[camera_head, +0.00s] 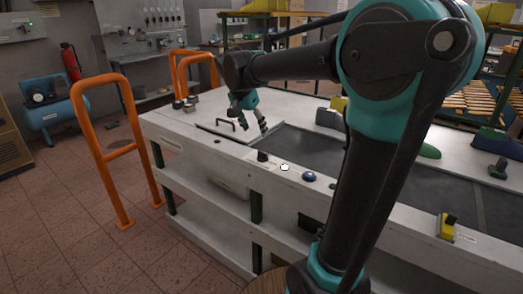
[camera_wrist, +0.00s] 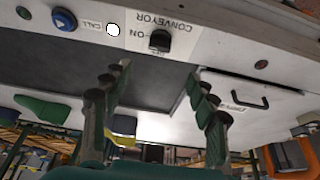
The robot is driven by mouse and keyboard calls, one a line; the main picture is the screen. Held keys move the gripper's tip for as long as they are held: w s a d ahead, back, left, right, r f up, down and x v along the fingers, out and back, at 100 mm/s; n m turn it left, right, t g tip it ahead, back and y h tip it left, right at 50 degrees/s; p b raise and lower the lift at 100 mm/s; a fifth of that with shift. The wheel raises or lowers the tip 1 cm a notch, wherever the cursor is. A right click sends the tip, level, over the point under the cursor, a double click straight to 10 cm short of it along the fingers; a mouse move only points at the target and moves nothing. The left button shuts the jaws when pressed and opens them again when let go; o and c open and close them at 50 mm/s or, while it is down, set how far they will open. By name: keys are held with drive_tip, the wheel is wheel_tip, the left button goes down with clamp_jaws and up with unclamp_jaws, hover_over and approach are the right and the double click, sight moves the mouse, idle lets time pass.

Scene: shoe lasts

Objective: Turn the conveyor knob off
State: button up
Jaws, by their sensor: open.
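The black conveyor knob (camera_head: 262,156) sits on the white front ledge of the conveyor table. In the wrist view the knob (camera_wrist: 160,41) shows beyond the fingertips, roughly between them, beside a label with "CONVEYOR" and "ON" readable. I cannot tell for sure which way the knob points. My gripper (camera_head: 250,129) is open and empty, above the table and behind the knob in the head view. In the wrist view my gripper (camera_wrist: 160,67) has its two fingers spread wide and apart from the knob.
A white button (camera_head: 284,167) and a blue call button (camera_head: 309,176) sit right of the knob. A panel with a black handle (camera_head: 227,125) lies near my gripper. The dark belt (camera_head: 300,147) runs rightward. Orange rails (camera_head: 122,150) stand left. A yellow block (camera_head: 446,227) is on the ledge.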

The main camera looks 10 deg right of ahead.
sight(263, 152)
drive_tip(key=x, duration=1.2)
drive_tip(key=shift+f, duration=0.25)
drive_tip(key=c, duration=1.2)
drive_tip(key=shift+o, duration=0.2)
